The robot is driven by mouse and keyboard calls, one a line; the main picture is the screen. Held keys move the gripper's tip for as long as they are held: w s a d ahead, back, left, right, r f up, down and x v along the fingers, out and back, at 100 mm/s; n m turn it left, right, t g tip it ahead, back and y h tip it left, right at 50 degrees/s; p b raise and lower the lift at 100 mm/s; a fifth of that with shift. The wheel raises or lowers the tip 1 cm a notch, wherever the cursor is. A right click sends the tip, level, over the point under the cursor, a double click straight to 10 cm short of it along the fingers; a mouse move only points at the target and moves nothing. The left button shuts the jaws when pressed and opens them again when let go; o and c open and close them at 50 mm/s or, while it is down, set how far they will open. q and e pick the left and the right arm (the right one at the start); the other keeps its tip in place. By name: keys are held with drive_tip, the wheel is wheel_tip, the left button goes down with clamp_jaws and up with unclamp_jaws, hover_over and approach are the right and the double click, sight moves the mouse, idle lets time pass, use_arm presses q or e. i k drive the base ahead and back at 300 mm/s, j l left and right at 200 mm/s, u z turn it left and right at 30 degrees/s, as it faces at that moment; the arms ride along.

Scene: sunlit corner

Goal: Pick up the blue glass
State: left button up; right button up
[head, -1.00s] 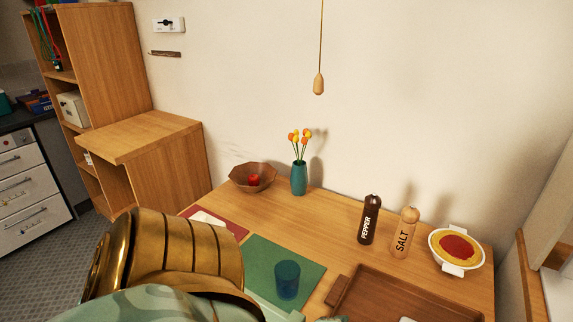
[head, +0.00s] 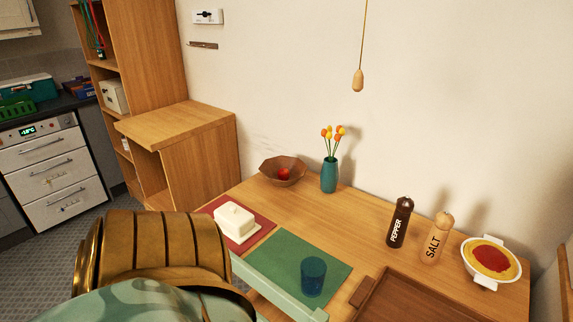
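The blue glass (head: 313,277) stands upright on the green placemat (head: 290,257) near the front of the wooden table. It is see-through and looks empty. A large brass and mottled green part of my arm fills the lower left of the head view, to the left of the glass. A pale green bar (head: 270,285) runs along the mat's front edge, close in front of the glass in the picture; I cannot tell if it touches the glass. No gripper fingertips can be made out in the head view.
A white butter dish (head: 234,221) sits on a red mat (head: 259,232) left of the glass. A brown tray (head: 415,300) lies to its right. The pepper mill (head: 399,222), salt mill (head: 437,238), pie dish (head: 491,261), vase (head: 329,175) and bowl (head: 283,170) stand further back.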

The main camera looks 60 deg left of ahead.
sight(313, 270)
drive_tip(key=j+u, duration=0.25)
drive_tip(key=u, duration=0.2)
drive_tip(key=j+u, duration=0.25)
drive_tip(key=u, duration=0.2)
drive_tip(key=j+u, duration=0.25)
drive_tip(key=u, duration=0.2)
drive_tip(key=j+z, duration=0.15)
drive_tip(key=z, duration=0.25)
drive_tip(key=j+z, duration=0.15)
drive_tip(key=z, duration=0.2)
drive_tip(key=j+z, duration=0.1)
drive_tip(key=z, duration=0.3)
